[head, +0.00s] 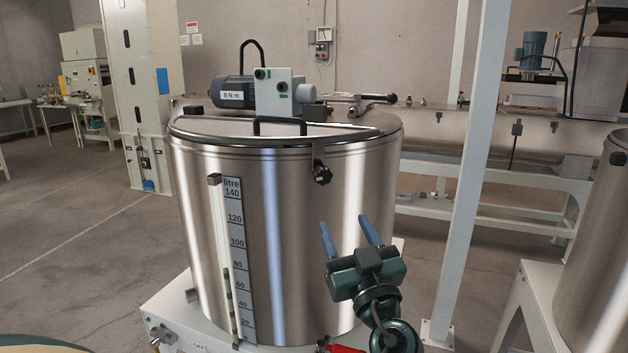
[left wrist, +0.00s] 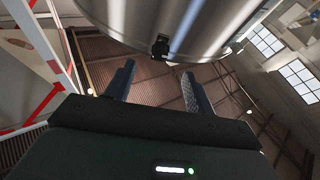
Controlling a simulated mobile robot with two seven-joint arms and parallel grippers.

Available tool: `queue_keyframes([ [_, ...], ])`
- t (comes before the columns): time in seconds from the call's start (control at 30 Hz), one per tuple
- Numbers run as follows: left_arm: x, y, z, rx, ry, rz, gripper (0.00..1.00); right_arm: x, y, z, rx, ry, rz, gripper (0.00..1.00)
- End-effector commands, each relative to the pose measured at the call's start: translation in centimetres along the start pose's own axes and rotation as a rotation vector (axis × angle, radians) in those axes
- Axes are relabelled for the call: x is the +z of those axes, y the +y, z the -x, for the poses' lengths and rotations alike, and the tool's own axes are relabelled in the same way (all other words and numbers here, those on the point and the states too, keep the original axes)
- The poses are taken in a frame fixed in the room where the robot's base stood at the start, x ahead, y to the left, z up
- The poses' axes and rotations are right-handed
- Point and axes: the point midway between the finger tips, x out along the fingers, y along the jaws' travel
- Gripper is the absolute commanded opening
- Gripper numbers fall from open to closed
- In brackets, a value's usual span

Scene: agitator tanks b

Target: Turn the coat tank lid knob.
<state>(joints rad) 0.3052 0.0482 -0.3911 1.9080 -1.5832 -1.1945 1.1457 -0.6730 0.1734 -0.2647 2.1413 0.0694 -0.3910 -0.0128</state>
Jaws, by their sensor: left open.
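The coat tank (head: 285,210) is a large steel drum with a litre scale on its front. Its lid (head: 280,130) is closed on top. The black lid knob (head: 322,174) hangs on a clamp at the front rim, and a dark knob also shows in the left wrist view (left wrist: 160,46). My left gripper (head: 350,236) is open and empty, with two blue fingers pointing up. It is in front of the tank, below and slightly right of the knob, apart from it. In the left wrist view, the knob lies beyond and between the fingertips (left wrist: 156,78). My right gripper is not in view.
A grey motor (head: 232,92) and a black handle (head: 280,121) sit on the lid. A white post (head: 470,180) stands right of the tank. Another steel tank (head: 595,250) is at the right edge. Open floor (head: 70,240) lies to the left.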

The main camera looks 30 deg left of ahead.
Motion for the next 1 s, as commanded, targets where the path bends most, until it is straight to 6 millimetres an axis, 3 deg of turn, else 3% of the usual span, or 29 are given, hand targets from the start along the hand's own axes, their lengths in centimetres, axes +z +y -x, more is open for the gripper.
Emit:
queue_keyframes([
  [0.27, -1.1, -0.2, -2.6, -0.022, 0.027, 0.015, 0.54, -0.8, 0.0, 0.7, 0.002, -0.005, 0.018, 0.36],
  [0.5, -1.4, -0.3, -7.7, -0.021, 0.027, 0.012, 0.54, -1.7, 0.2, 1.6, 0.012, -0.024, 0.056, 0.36],
  [0.7, -1.3, -0.4, -11.3, -0.02, 0.026, 0.013, 0.54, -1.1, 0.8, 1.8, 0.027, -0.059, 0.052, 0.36],
  [1.0, -1.1, -0.4, -13.3, -0.019, 0.023, 0.015, 0.54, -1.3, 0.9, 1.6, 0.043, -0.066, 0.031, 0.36],
])
